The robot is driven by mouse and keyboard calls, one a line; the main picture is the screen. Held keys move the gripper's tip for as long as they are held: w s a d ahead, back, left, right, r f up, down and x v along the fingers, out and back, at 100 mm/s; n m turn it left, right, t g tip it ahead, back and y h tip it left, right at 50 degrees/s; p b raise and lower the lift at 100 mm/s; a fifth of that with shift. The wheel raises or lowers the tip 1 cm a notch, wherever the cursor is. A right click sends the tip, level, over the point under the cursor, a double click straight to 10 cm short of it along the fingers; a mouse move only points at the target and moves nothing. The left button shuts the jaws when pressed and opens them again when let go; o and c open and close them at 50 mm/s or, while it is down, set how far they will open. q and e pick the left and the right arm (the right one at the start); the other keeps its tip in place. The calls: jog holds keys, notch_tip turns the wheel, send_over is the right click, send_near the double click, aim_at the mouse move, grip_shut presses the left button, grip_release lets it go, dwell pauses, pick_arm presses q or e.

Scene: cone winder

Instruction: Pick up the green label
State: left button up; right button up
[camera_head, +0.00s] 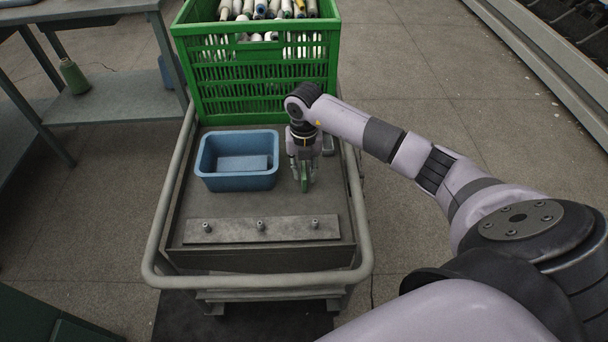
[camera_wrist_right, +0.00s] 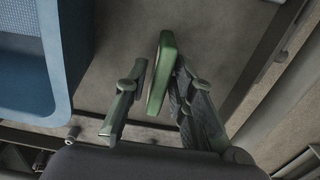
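The green label (camera_wrist_right: 160,75) is a narrow green piece at the cart top, between the fingers of my right gripper (camera_wrist_right: 158,70) in the right wrist view. A small gap shows between the label and the left-hand finger; the label is close to the right-hand finger, and I cannot tell whether they touch. In the head view my right gripper (camera_head: 303,176) points down at the cart top, right of the blue bin, with the green label (camera_head: 305,184) showing at its fingertips. The fingers are apart. My left gripper is not in view.
A blue bin (camera_head: 237,183) sits left of the gripper on the cart (camera_head: 190,222). A green crate (camera_head: 262,88) full of yarn tubes stands behind. A grey rail surrounds the cart. A metal strip (camera_head: 261,229) with small pegs lies in front. A table (camera_head: 110,110) is at left.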

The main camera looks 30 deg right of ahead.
grip_shut()
dwell(0.3)
